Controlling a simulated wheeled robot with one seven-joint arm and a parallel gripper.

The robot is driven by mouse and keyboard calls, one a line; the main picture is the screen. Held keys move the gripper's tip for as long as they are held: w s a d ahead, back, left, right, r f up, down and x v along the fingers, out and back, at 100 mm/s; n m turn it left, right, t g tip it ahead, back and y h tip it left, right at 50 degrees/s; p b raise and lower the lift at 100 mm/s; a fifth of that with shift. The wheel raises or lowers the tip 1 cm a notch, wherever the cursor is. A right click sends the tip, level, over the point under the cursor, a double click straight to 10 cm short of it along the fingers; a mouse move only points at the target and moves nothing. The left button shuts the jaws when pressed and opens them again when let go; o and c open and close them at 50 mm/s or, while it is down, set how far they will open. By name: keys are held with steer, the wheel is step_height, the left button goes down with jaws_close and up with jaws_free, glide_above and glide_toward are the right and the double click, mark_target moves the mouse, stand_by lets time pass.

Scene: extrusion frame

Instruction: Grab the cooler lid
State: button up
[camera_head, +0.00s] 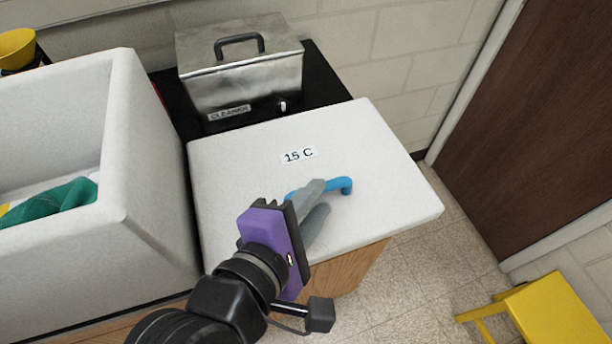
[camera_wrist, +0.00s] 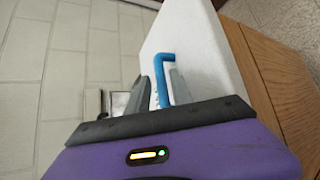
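The cooler lid (camera_head: 385,165) is a white slab with a "15 C" label and a blue bar handle (camera_head: 342,185) on top. It lies flat over a wooden cabinet. The handle also shows in the wrist view (camera_wrist: 160,72), running up between the fingers. My gripper (camera_head: 323,197) reaches over the lid at the handle, with its grey fingers apart on either side of the bar. A finger hides part of the handle in the head view. In the wrist view my gripper (camera_wrist: 160,85) looks open, and firm contact with the handle cannot be seen.
A large open white box (camera_head: 130,150) with green cloth (camera_head: 60,203) inside stands at the left. A metal bath (camera_head: 240,70) stands behind the lid on a black surface. A yellow stool (camera_head: 555,310) is at the lower right, with a brown door (camera_head: 545,130) beyond.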

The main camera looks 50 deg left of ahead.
mark_target(326, 190)
steer(key=shift+x, duration=1.95)
jaws_close()
